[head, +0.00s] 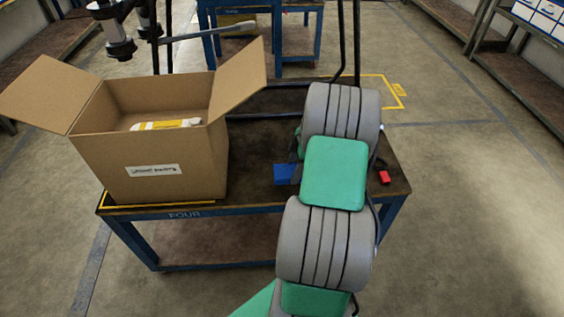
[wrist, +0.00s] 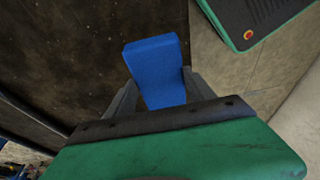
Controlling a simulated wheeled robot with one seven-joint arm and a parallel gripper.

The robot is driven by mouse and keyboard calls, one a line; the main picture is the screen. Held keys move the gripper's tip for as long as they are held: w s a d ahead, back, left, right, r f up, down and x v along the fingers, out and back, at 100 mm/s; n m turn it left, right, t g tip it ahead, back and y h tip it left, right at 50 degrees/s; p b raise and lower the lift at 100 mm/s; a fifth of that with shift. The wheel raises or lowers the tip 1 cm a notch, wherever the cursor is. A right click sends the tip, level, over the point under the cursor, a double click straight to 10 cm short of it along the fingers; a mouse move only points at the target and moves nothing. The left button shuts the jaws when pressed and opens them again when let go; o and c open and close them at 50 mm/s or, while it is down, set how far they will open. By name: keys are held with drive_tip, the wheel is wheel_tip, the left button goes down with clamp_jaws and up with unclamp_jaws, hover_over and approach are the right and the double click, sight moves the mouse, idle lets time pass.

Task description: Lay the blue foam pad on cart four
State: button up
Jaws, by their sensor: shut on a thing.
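The blue foam pad (head: 285,174) is over the dark top of cart four (head: 245,180), just right of the cardboard box. My gripper (wrist: 157,82) is shut on the pad, which shows between its two fingers in the wrist view (wrist: 158,62). In the head view my arm hides most of the gripper. In the wrist view the dark cart top lies below the pad, with its edge and the floor to the right. I cannot tell whether the pad touches the top. The cart's front rail reads FOUR.
An open cardboard box (head: 150,165) with a white and yellow item (head: 165,125) inside fills the cart's left end. A small red object (head: 384,177) lies at the right end. Another blue-framed cart (head: 262,45) stands behind.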

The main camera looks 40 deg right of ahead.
wheel_tip(320, 180, down, 5)
drive_tip(key=shift+r, duration=0.1)
drive_tip(key=o, duration=1.3)
drive_tip(key=v, duration=1.2)
